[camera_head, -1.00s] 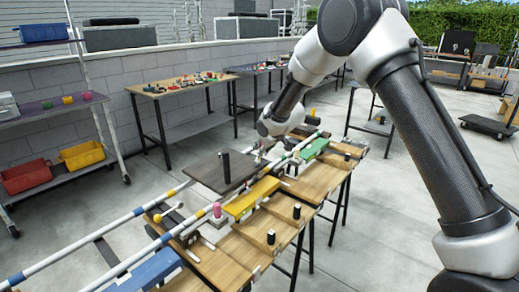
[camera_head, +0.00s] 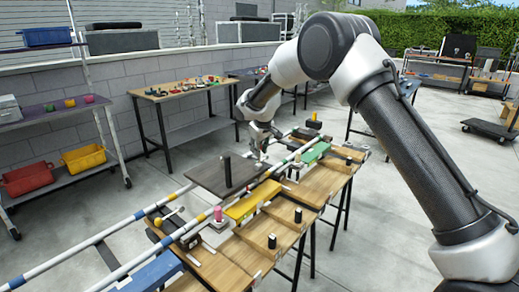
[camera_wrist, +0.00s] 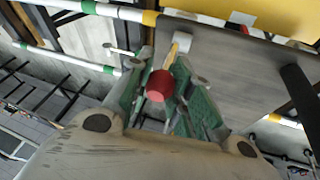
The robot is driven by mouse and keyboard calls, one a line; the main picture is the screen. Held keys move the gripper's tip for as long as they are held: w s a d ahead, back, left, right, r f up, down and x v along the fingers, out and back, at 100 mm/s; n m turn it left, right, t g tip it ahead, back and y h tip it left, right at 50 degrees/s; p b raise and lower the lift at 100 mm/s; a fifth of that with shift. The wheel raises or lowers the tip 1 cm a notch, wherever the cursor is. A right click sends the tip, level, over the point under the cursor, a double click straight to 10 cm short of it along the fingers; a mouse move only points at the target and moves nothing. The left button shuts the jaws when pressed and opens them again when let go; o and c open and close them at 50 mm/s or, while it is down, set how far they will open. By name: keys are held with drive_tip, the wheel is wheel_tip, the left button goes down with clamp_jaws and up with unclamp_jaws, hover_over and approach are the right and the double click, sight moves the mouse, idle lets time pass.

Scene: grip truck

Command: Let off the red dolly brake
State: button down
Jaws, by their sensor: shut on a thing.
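A dark flat dolly board (camera_head: 222,180) with a black upright post (camera_head: 227,170) lies across two striped rails on the wooden bench. In the wrist view a red knob (camera_wrist: 161,86) sits at the end of a short pale lever (camera_wrist: 180,46), which rises from a light block at the edge of the grey board (camera_wrist: 225,75). My gripper (camera_head: 261,156) is at the board's far right edge. In the wrist view its green-padded fingers (camera_wrist: 160,95) stand on both sides of the red knob and are shut on it. The lever's foot is only partly visible.
A yellow block (camera_head: 252,200), a green block (camera_head: 314,153) and a blue block (camera_head: 149,270) lie along the rails. A pink cylinder (camera_head: 217,214) stands near the yellow one. A side table (camera_head: 180,87) stands behind.

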drive_tip(key=shift+f, duration=0.1)
drive_tip(key=c, duration=1.2)
unclamp_jaws()
drive_tip(key=v, duration=1.2)
